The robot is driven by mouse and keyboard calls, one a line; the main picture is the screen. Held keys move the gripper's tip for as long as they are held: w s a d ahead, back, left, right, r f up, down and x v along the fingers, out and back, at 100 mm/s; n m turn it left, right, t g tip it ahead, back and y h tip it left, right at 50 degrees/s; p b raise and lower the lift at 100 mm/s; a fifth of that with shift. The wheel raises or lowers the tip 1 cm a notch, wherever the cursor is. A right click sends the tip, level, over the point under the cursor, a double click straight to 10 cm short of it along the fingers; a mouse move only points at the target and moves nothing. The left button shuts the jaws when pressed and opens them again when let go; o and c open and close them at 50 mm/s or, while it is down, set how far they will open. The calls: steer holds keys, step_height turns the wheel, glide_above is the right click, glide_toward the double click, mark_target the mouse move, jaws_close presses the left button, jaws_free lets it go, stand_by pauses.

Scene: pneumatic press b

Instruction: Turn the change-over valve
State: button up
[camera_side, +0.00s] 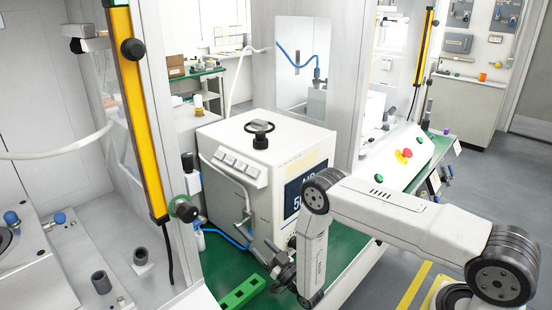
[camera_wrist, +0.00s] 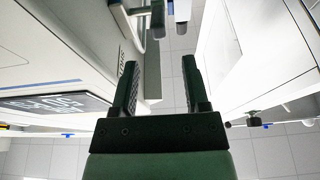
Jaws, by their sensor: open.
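The white press cabinet (camera_side: 290,160) stands on the green bench. A grey lever-like fitting (camera_side: 246,222) is on its left-facing side, beside a blue hose; it may be the change-over valve, but I cannot be sure. My gripper (camera_side: 279,258) is low beside the cabinet's near lower corner, close to the fitting and apparently apart from it. In the wrist view my gripper (camera_wrist: 165,85) has both dark fingers spread, with nothing between them. Grey and black cylindrical parts (camera_wrist: 158,20) show beyond the fingertips, at the top of the picture.
A black handwheel (camera_side: 260,128) is on the cabinet top. A green slotted block (camera_side: 242,292) lies at the bench's front. A red knob (camera_side: 405,154) sits on the right-hand machine.

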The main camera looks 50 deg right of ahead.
mark_target(253, 240)
steer(key=shift+s+r+g, duration=0.1)
steer(key=shift+r+g, duration=0.15)
steer(key=shift+g, duration=0.65)
steer(key=shift+s+r+g, duration=0.1)
steer(key=shift+r+g, duration=0.1)
steer(key=shift+g, duration=0.7)
steer(key=shift+w, duration=0.15)
steer(key=shift+w, duration=3.85)
steer(key=shift+c, duration=0.2)
jaws_close()
